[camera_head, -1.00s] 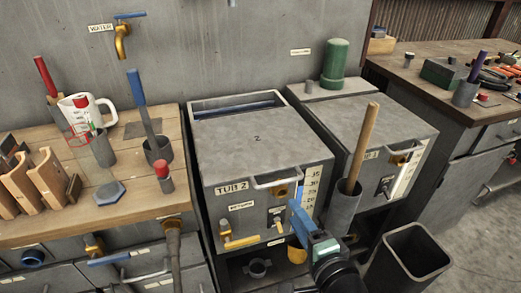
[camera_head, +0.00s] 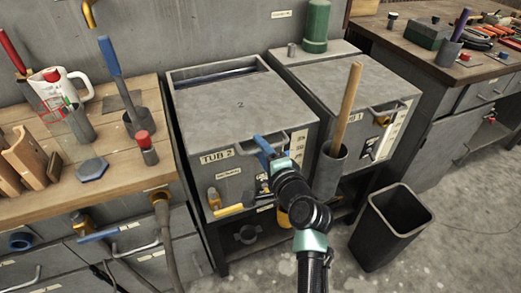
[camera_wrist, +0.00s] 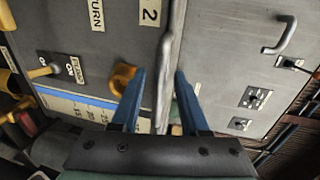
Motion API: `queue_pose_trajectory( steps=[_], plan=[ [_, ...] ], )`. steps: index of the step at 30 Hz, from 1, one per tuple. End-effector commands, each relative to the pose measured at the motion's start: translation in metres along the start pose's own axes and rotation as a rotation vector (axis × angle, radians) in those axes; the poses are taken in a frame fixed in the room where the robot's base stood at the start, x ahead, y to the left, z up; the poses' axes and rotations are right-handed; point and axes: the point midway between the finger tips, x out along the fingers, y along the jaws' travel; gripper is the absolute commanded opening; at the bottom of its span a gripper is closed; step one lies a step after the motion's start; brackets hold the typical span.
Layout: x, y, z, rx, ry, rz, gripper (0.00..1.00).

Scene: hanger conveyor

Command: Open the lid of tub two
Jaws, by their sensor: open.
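Tub two (camera_head: 217,160) is a grey box labelled "TUB 2", with its flat grey lid (camera_head: 235,105) lying closed on top. In the wrist view, the handle bar (camera_wrist: 170,50) runs up the picture between the two blue fingertips of my gripper (camera_wrist: 160,76), nearer the right one. I cannot tell whether it touches a finger.
A second tub (camera_head: 365,90) stands to the right, with a holder (camera_head: 328,172) and wooden stick (camera_head: 346,105) before it. A black bin (camera_head: 390,228) stands on the floor. A wooden bench (camera_head: 60,190) with tools is at left. A yellow-ended tap (camera_head: 228,210) juts from tub two.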

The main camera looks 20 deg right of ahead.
Motion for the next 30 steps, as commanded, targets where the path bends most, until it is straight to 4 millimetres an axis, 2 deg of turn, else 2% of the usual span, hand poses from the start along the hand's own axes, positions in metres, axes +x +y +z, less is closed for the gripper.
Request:
queue_pose_trajectory(
  steps=[11, 18, 30],
  plan=[
    [0.0043, -0.0001, 0.0003, -0.001, 0.0, 0.0, 0.43],
    [0.0041, -0.0001, 0.0003, -0.001, 0.0, 0.0, 0.0],
    [0.004, 0.0, 0.0002, -0.001, 0.0, 0.0, 0.0]
  ],
)
